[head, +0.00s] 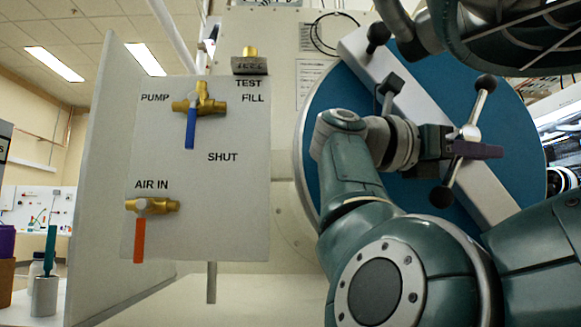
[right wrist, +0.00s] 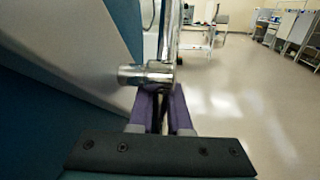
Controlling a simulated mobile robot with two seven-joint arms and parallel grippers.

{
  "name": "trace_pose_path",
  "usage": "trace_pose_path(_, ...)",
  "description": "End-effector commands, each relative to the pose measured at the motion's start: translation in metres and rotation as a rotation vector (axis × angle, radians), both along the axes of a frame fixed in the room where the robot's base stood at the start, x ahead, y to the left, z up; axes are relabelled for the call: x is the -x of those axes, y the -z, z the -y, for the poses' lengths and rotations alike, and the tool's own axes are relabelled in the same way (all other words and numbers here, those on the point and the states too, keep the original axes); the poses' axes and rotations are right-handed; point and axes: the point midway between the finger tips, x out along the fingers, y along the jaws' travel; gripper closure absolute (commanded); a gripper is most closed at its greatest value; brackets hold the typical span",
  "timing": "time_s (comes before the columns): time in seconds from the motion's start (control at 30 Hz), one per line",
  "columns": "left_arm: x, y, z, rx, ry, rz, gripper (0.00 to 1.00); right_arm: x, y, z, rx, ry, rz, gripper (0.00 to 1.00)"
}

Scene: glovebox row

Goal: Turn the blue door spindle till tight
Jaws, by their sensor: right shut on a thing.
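The round blue door (head: 345,110) stands at the right of the head view, with a pale bar across it. Its spindle (head: 471,120) has chrome spokes with black knobs, set on the bar. My right gripper (head: 478,151) reaches across the door, its purple fingers at the spindle's hub, shut on the spindle. In the right wrist view, the purple fingers (right wrist: 163,108) meet the chrome spindle (right wrist: 147,75); the exact contact is partly hidden. My left gripper is not in view.
A pale panel (head: 235,190) with a blue-handled valve (head: 190,130) and an orange-handled valve (head: 139,236) stands left of the door. A black knob on the bar (head: 378,35) and another handle (head: 390,88) sit close to my right arm. Open floor (right wrist: 235,110) lies beyond the door.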

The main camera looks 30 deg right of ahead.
Motion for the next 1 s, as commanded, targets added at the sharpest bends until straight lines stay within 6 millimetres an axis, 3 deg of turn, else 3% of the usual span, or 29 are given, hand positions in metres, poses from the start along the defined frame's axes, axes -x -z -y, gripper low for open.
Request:
trace_pose_path(0.3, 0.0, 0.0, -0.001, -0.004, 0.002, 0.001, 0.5, 0.0, 0.0, 0.0, -0.002, 0.001, 0.004, 1.0)
trace_pose_path(0.33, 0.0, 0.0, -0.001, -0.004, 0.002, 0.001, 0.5, 0.0, 0.0, 0.0, -0.002, 0.001, 0.004, 0.82)
trace_pose_path(0.43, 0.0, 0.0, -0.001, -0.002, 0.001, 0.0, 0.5, 0.0, 0.0, 0.0, -0.002, 0.001, 0.004, 0.72)
trace_pose_path(0.77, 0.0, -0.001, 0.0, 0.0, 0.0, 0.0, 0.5, -0.003, 0.0, -0.006, -0.001, -0.001, 0.003, 0.72)
trace_pose_path(1.0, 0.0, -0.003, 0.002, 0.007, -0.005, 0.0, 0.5, -0.019, -0.002, -0.047, -0.002, -0.004, 0.001, 0.72)
